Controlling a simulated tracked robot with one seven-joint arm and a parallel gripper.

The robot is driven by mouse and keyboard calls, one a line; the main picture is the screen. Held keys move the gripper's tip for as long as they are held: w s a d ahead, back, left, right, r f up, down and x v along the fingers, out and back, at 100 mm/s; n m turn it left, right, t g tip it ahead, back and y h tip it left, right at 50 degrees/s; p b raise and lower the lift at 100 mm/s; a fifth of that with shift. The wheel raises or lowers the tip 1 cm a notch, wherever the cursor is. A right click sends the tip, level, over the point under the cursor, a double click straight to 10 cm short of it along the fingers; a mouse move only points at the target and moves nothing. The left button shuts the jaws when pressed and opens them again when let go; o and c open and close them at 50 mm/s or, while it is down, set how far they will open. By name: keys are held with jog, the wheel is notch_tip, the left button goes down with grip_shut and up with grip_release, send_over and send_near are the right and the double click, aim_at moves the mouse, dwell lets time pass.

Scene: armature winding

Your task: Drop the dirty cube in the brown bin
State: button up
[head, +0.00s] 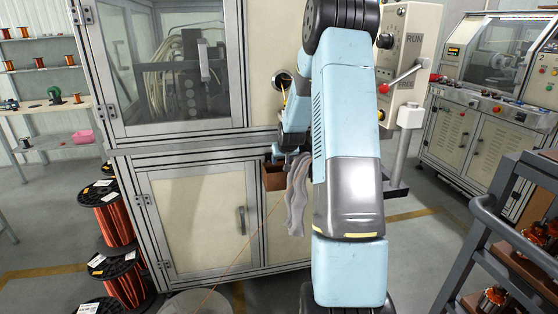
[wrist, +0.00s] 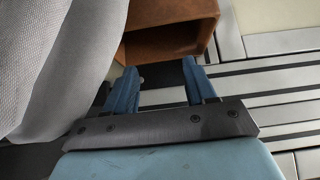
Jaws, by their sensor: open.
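The brown bin (head: 274,177) is a small open box on the front of the machine cabinet, beside a hanging grey cloth. In the wrist view the brown bin (wrist: 170,38) is at the top, its opening facing my gripper, and the part of its inside that shows looks empty. My gripper (wrist: 157,80) has its two blue fingers apart with nothing between them, just short of the bin's rim. In the head view my gripper (head: 279,157) is small and partly behind my arm, just above the bin. I see no dirty cube in either view.
The grey cloth (head: 297,195) hangs right of the bin; in the wrist view it (wrist: 62,65) fills the left side, close to my gripper. The cabinet (head: 195,215) stands behind. A control box with a red lever (head: 405,75) is to the right, and wire spools (head: 110,220) are left.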

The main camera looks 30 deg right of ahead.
jog(key=v, duration=1.3)
jog(key=shift+s+r, duration=0.2)
jog(key=shift+s, duration=0.1)
jog(key=shift+a, duration=0.1)
jog(key=s+a+r+n+g, duration=0.1)
jog(key=s+a+r, duration=0.5)
jog(key=s+a, duration=0.2)
jog(key=s+a+r+n, duration=0.1)
jog(key=s+a+r, duration=0.55)
jog(key=a, duration=0.25)
jog(key=s+a+y, duration=0.1)
jog(key=s+a, duration=0.2)
jog(key=s, duration=0.7)
jog(key=s+a+r+n+g+y, duration=0.1)
jog(key=s+a, duration=0.3)
jog(key=s, duration=0.6)
jog(key=shift+r, duration=0.2)
